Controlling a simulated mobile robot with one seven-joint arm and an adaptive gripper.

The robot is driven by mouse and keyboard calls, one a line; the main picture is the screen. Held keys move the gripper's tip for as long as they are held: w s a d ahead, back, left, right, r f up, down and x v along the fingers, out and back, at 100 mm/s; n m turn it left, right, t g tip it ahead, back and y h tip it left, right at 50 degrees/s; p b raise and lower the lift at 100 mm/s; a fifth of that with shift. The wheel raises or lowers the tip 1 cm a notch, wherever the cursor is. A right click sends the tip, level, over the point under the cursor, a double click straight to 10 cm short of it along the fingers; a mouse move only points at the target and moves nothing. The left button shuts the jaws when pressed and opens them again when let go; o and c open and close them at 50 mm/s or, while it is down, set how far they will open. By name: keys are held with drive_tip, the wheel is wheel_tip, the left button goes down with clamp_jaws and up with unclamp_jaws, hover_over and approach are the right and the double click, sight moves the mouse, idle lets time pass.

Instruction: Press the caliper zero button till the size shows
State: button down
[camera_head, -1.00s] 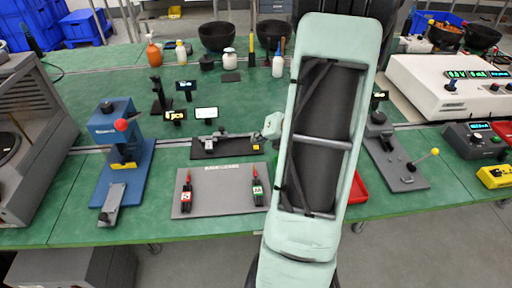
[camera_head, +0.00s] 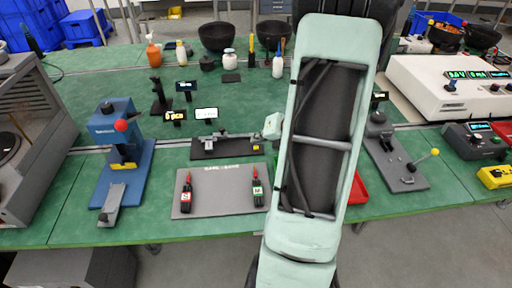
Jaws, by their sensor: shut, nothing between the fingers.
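The caliper (camera_head: 228,136) lies on a black base plate (camera_head: 212,154) in the middle of the green bench. A small lit white display (camera_head: 206,113) stands just behind it, its text too small to read. The caliper's zero button cannot be made out. My arm stands in front, covering the area right of the caliper, with a pale green part of it close to the caliper's right end. My gripper itself is hidden behind my arm, so contact with the caliper cannot be seen.
A dark display with yellow characters (camera_head: 174,116) stands left of the white one. A grey mat (camera_head: 222,203) with two red-and-black tools lies in front. A blue lever press (camera_head: 116,142) stands left, a grey lever fixture (camera_head: 397,165) right. Bottles and dark bowls stand behind.

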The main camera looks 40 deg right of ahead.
sight(258, 148)
drive_tip(key=shift+f+b, duration=0.3)
drive_tip(key=shift+f, duration=0.1)
drive_tip(key=shift+f+b, duration=0.4)
drive_tip(key=shift+f, duration=0.1)
idle(0.4)
drive_tip(key=shift+r, duration=0.15)
drive_tip(key=shift+r+p, duration=0.75)
drive_tip(key=shift+p, duration=0.1)
wheel_tip(258, 148, up, 5)
drive_tip(key=p, duration=0.4)
drive_tip(key=shift+r+p, duration=0.1)
drive_tip(key=shift+p, duration=0.3)
idle(0.4)
